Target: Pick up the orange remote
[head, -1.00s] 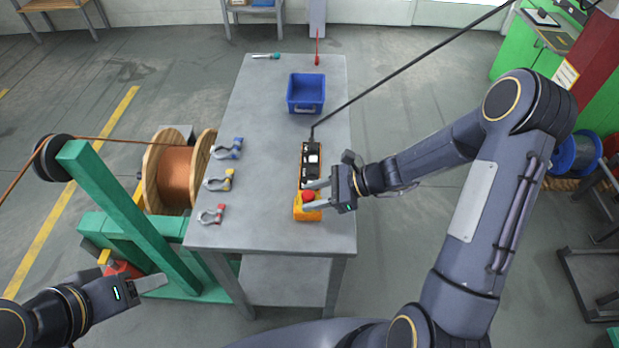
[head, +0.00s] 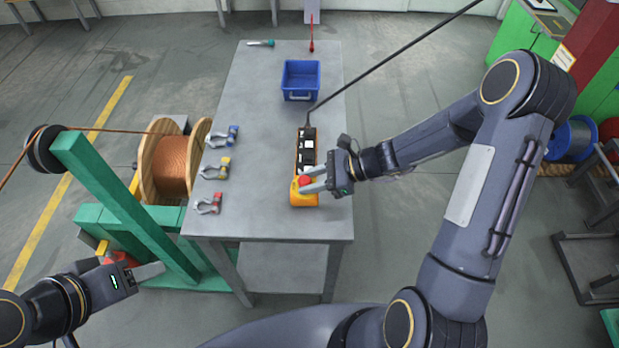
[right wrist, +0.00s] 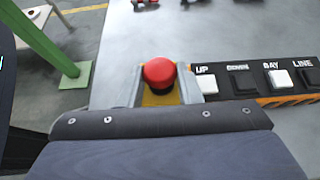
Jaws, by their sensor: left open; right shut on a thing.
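The orange remote (head: 304,199) lies on the grey table, long side running away from me. It has a black button face with white and dark buttons, which the right wrist view shows with labels such as UP and BAY (right wrist: 274,78). A red round button (right wrist: 160,73) sits at its near end. My right gripper (head: 308,180) is shut on the remote near the red button, with a finger on either side of that end. My left gripper (head: 150,271) is open and empty, at the lower left, away from the table.
The grey table (head: 262,130) also holds a blue bin (head: 300,80), shackles with blue, yellow and red pins (head: 209,204) along the left, and two tools at the far end. A black cable (head: 390,58) rises from the remote. A green frame (head: 120,205) and copper spool (head: 172,165) stand left.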

